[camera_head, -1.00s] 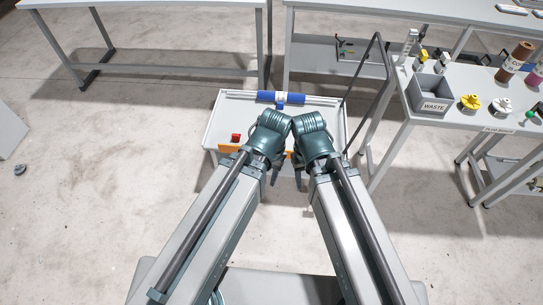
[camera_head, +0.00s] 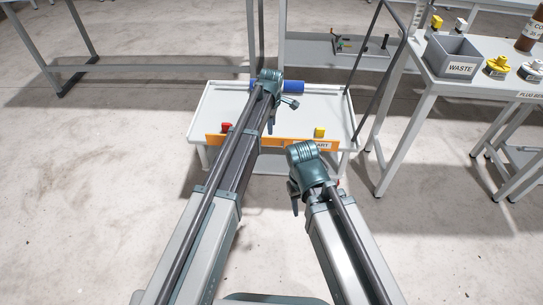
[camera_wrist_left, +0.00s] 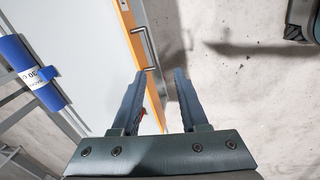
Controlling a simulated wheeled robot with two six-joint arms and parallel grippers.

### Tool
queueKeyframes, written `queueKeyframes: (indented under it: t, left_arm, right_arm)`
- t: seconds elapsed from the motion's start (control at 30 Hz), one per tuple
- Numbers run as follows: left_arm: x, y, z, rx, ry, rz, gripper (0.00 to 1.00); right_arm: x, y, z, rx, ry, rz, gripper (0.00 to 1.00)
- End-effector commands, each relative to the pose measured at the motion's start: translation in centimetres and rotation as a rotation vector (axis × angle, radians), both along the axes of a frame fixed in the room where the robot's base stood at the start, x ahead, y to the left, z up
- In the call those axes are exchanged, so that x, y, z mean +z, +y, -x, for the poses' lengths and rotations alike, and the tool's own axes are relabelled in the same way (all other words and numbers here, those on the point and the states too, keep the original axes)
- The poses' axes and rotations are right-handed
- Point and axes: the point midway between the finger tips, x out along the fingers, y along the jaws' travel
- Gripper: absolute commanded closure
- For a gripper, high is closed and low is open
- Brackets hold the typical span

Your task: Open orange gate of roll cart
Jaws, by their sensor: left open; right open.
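The roll cart (camera_head: 330,105) is a low white cart ahead of me. Its orange gate (camera_head: 228,141) stands upright along the near edge, and my left arm crosses in front of part of it. In the left wrist view the orange gate (camera_wrist_left: 109,18) carries a grey bar handle (camera_wrist_left: 148,48). My left gripper (camera_head: 281,115) is open near the gate. In the left wrist view its open fingers (camera_wrist_left: 159,73) point toward the handle, whose lower end is by the fingertips. I cannot tell if they touch. My right gripper (camera_head: 298,205) is open and empty, nearer me than the gate.
A blue roll (camera_head: 292,86) lies across the cart's far side. A red piece (camera_head: 226,127) and a yellow piece (camera_head: 319,132) sit at the gate. A grey waste bin (camera_head: 454,58) stands on the right table (camera_head: 425,90). Floor is clear left of the cart.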

Motion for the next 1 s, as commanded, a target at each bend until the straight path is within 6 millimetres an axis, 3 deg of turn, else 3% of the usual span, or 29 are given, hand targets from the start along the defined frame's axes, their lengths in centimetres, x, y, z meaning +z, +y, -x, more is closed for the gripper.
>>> queueKeyframes:
  t: [0.03, 0.2, 0.57, 1.0]
  left_arm:
    - [-1.4, 0.1, -1.3, 0.045, -0.006, 0.009, 0.56]
    - [-2.1, 0.4, -2.6, 0.130, -0.016, 0.028, 0.56]
    - [-2.7, 0.5, -2.7, 0.140, -0.017, 0.030, 0.56]
    - [-8.0, 0.4, -3.6, 0.138, -0.017, 0.030, 0.56]
  right_arm:
    - [-1.5, 0.0, 0.0, 0.000, 0.000, 0.000, 0.50]
    - [-2.2, 0.0, 0.0, 0.000, 0.000, 0.000, 0.50]
    - [-2.8, 0.0, 0.0, 0.000, 0.000, 0.001, 0.50]
    - [-8.0, -0.1, -0.1, 0.005, -0.003, 0.007, 0.50]
